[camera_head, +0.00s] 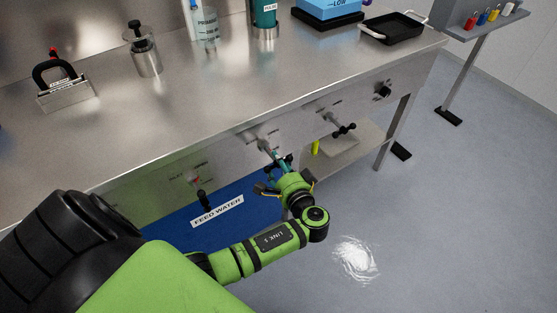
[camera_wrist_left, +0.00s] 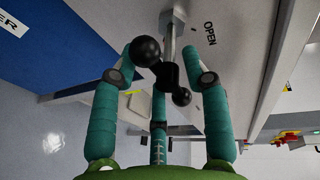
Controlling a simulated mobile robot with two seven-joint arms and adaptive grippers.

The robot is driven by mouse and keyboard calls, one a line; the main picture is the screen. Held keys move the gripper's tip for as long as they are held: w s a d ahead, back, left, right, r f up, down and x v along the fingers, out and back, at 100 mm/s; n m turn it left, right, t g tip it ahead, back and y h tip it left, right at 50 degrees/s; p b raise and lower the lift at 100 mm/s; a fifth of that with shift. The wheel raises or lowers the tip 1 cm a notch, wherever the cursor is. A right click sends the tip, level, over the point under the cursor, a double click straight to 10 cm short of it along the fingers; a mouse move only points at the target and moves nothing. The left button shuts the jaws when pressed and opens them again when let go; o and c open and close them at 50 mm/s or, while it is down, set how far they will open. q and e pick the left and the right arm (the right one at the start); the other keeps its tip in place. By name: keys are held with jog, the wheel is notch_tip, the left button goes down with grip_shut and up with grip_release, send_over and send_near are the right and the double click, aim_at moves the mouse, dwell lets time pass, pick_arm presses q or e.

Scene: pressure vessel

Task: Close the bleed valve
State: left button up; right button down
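A valve on the bench's front panel shows in the left wrist view as a grey stem with a black ball-ended handle (camera_wrist_left: 167,74). "OPEN" is printed on the panel beside it. In the head view its grey body (camera_head: 264,143) is partly behind my left gripper (camera_head: 275,175). The teal fingers of my left gripper (camera_wrist_left: 160,75) are spread around the handle, with the left fingertip close to the larger ball. I cannot tell whether it touches. The small labels are unreadable, so I cannot confirm which valve is the bleed valve. My right gripper is not in view.
Other valve handles sit on the panel to the right (camera_head: 343,129) and left (camera_head: 204,200). A blue "FEED WATER" container (camera_head: 240,196) stands below. The steel bench top (camera_head: 190,110) holds a black tray (camera_head: 393,28) and other items.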

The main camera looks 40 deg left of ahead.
pick_arm(q)
jog(key=shift+d, duration=0.1)
jog(key=v, duration=1.2)
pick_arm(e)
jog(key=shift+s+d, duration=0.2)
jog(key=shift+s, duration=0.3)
pick_arm(q)
jog(key=s+f+m+g+h+p, duration=0.15)
jog(key=s+f+h, duration=0.25)
jog(key=f, duration=0.8)
jog(key=s+f+m+g+h+p, duration=0.1)
jog(key=s+f+m+g+h, duration=0.3)
jog(key=f, duration=0.7)
jog(key=s+f+n+h+p, duration=0.1)
jog(key=s+f+n, duration=0.2)
jog(key=s, duration=0.5)
jog(key=s+a+f+n+g+h+p, duration=0.1)
jog(key=s+f+n+h, duration=0.1)
jog(key=s+f, duration=0.3)
jog(key=s+f+n+g+h+p, duration=0.1)
jog(key=s+f+n, duration=0.3)
jog(key=s, duration=0.9)
jog(key=shift+s+a+f+h, duration=0.25)
jog(key=shift+a+h, duration=0.1)
jog(key=shift+h, duration=0.25)
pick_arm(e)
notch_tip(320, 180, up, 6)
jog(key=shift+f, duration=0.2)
